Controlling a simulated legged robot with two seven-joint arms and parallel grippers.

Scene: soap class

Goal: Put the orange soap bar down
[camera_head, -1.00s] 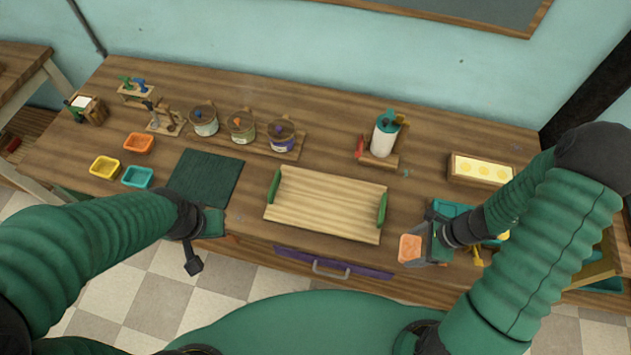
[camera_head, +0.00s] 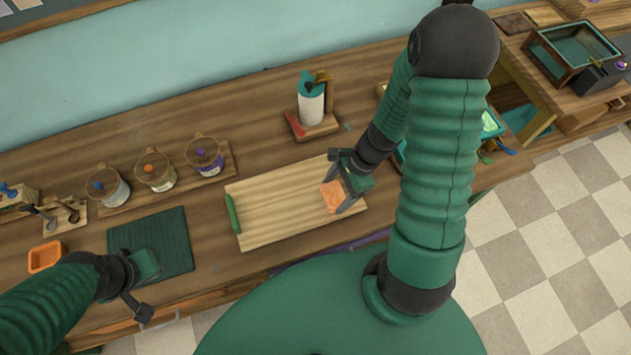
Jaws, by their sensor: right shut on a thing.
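The orange soap bar (camera_head: 332,196) is held in my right gripper (camera_head: 338,194), over the right end of the pale wooden tray (camera_head: 275,211). I cannot tell whether the bar touches the tray. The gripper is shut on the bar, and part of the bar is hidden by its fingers. The tray's green left handle (camera_head: 232,213) shows; its right handle is hidden behind my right gripper. My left gripper (camera_head: 138,292) hangs at the table's front edge, below the dark green mat (camera_head: 165,243); it holds nothing that I can see.
A white and teal dispenser (camera_head: 311,101) stands at the back. An orange dish (camera_head: 46,256) sits at left. The tray's middle is clear.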

